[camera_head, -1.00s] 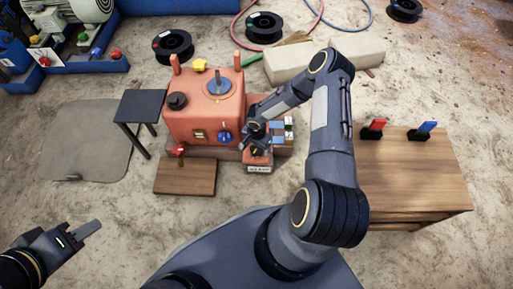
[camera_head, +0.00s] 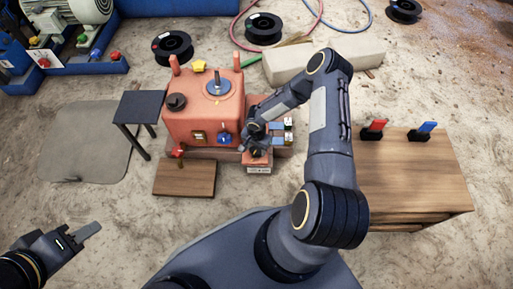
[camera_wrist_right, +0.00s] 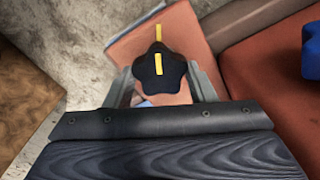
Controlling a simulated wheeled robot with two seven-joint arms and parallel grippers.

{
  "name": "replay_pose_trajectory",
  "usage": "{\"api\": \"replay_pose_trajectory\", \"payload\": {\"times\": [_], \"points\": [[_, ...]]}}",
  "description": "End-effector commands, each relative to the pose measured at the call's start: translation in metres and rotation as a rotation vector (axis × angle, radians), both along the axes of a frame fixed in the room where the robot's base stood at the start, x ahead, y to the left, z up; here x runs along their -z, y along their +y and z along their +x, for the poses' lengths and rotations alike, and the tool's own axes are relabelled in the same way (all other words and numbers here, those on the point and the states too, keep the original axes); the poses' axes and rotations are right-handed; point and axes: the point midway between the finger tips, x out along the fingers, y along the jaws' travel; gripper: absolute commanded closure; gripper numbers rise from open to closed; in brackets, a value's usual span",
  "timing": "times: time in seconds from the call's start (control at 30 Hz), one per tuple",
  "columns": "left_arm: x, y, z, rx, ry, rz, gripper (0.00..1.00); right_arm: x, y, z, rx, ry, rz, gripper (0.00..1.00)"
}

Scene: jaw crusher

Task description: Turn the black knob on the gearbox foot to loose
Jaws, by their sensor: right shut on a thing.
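The black knob (camera_wrist_right: 150,78) is star-shaped with a yellow stripe. In the right wrist view it stands on the orange gearbox foot (camera_wrist_right: 185,30), its stripe roughly in line with a yellow mark on the foot. My right gripper (camera_wrist_right: 160,85) is shut on the knob, a finger on each side. In the head view, my right gripper (camera_head: 254,148) is over the foot, whose small white label (camera_head: 258,170) is too small to read; the gripper mostly hides the knob. My left gripper (camera_head: 88,231) hangs at the lower left, away from everything; its jaw opening is unclear.
The orange gearbox (camera_head: 205,112) stands left of my right gripper, with a blue knob (camera_head: 223,138) on its front close by. A wooden board (camera_head: 185,179) lies in front. A wooden table (camera_head: 420,175) with red and blue handled items is at right.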

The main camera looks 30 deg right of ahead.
Motion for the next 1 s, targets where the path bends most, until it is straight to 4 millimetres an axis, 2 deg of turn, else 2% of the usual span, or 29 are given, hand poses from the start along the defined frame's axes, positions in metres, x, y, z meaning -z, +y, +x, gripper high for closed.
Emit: {"api": "replay_pose_trajectory", "payload": {"times": [0.27, 1.0], "points": [[0.013, 0.0, 0.0, 0.0, 0.0, 0.0, 0.64, 0.001, 0.0, 0.001, -0.18, -0.002, -0.003, 0.73], [0.036, 0.0, 0.0, 0.0, 0.0, 0.0, 0.64, 0.0, 0.0, 0.0, -0.876, -0.001, -0.001, 0.73]]}}
